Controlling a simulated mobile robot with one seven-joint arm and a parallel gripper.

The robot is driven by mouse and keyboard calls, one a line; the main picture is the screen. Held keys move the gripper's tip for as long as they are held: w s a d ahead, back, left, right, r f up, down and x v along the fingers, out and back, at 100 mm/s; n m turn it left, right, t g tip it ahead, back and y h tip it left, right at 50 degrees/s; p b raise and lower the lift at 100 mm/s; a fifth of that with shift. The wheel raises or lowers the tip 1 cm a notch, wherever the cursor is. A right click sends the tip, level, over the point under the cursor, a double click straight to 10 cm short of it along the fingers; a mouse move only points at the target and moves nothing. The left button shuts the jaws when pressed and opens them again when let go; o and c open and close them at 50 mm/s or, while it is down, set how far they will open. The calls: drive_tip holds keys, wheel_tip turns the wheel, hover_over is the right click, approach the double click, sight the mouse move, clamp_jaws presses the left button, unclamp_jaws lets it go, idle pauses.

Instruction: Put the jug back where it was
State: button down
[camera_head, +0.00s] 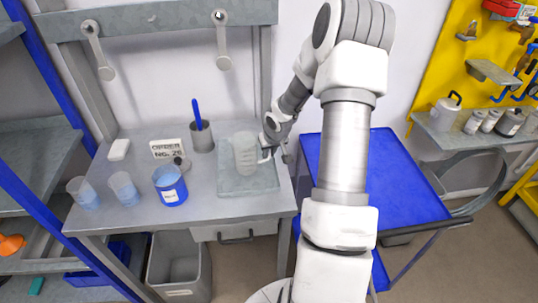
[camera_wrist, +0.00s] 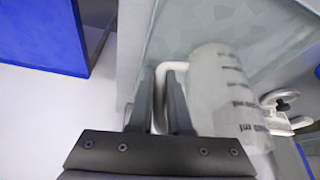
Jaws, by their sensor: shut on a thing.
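The jug (camera_head: 246,153) is a translucent white measuring jug with dark graduation marks. In the head view it is upright over the grey square mat (camera_head: 248,188) on the right part of the workbench; I cannot tell whether its base touches the mat. Its handle points right, toward my gripper (camera_head: 270,152). In the wrist view the jug (camera_wrist: 222,95) is right of centre, and its white handle passes between the two dark fingers of my gripper (camera_wrist: 166,95), which is shut on it. The fingertips are hard to see in the head view.
On the bench (camera_head: 225,217) stand a blue-labelled tub (camera_head: 170,186), two beakers with blue liquid (camera_head: 125,190), a grey cup with a blue tool (camera_head: 202,137) and an order sign (camera_head: 166,149). A blue cart (camera_head: 400,185) stands to the right. A grey bin (camera_head: 180,270) is below.

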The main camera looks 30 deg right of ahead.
drive_tip(key=shift+f, duration=0.35)
drive_tip(key=shift+f, duration=0.1)
drive_tip(key=shift+f, duration=0.15)
drive_tip(key=c, duration=0.9)
unclamp_jaws()
drive_tip(key=shift+o, duration=0.2)
drive_tip(key=shift+r, duration=0.45)
drive_tip(key=p+v, duration=0.2)
drive_tip(key=v, duration=0.9)
drive_tip(key=shift+s+r, duration=0.2)
drive_tip(key=shift+s, duration=0.05)
